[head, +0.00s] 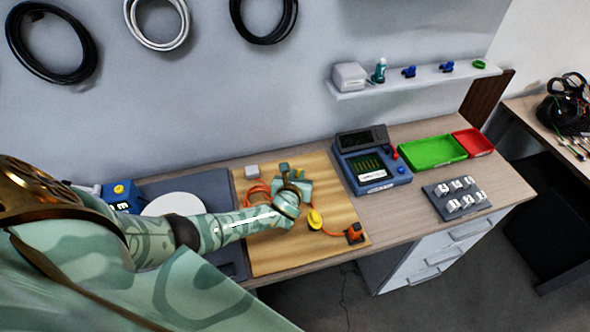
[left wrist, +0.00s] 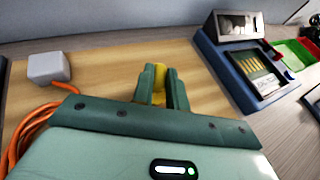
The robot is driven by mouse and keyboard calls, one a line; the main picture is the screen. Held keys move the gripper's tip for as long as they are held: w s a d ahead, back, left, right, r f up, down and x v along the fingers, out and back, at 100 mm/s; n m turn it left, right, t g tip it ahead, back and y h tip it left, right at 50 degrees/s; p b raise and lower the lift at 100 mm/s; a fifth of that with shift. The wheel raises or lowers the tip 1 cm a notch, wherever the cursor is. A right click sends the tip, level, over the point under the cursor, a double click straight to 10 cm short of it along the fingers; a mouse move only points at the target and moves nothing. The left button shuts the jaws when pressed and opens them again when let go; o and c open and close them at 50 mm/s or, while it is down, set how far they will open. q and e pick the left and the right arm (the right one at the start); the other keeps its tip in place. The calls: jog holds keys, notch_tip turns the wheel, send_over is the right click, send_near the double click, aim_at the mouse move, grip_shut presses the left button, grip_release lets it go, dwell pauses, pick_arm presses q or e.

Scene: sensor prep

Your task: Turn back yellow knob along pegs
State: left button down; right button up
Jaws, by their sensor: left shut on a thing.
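My left gripper (head: 294,177) reaches over the wooden board (head: 265,255). Its green fingers are shut on a yellow piece, taken as the yellow knob (head: 299,174). In the left wrist view, the knob (left wrist: 160,72) shows between the two fingers (left wrist: 161,88), its lower part partly hidden by them. A second yellow piece (head: 315,219) stands on the board nearer the front, beside the orange cable (head: 330,233). I cannot make out the pegs clearly. My right gripper is not in view.
An orange block (head: 354,233) lies at the board's front right, and a grey block (head: 252,171) at its back left. A blue tester (head: 372,178), green tray (head: 433,152), red tray (head: 474,142) and grey switch plate (head: 440,208) stand to the right. The board's front area is mostly free.

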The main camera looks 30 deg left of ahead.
pick_arm(q)
jog(key=n+y, duration=0.1)
jog(key=n+g+y, duration=0.1)
jog(key=shift+w+d+f+n+y+b, duration=0.1)
jog(key=shift+d+n+y+b, duration=0.2)
jog(key=shift+b, duration=0.05)
jog(key=shift+w+d+n+g+y+b, duration=0.1)
jog(key=shift+n+g+y+b, duration=0.6)
jog(key=shift+n+g+y, duration=0.35)
jog(key=shift+n+y, duration=0.25)
jog(key=shift+n, duration=0.1)
jog(key=shift+w+g, duration=0.1)
jog(key=shift+g, duration=0.15)
jog(key=shift+r, duration=0.2)
jog(key=c, duration=1.4)
grip_release()
